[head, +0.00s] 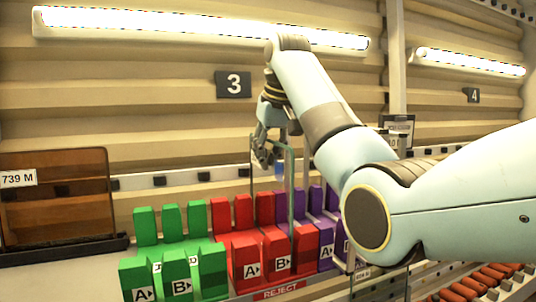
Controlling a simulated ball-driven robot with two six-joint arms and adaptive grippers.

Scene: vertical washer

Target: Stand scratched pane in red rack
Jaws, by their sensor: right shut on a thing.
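My right gripper (266,154) is shut on the top edge of a clear glass pane (291,190) with greenish edges. The pane hangs upright below the gripper, and its lower part overlaps the red rack (246,261) marked REJECT. Its near edge reaches down between the front red blocks. Its bottom edge is hidden, so I cannot tell whether it rests in a slot. No scratch can be made out on the pane. My left gripper is out of the picture.
A green rack (177,267) stands left of the red one, and a purple rack (326,240) stands right, partly behind my right arm. A brown-tinted panel (62,200) labelled 739 M stands far left. Orange rollers (470,287) lie at lower right.

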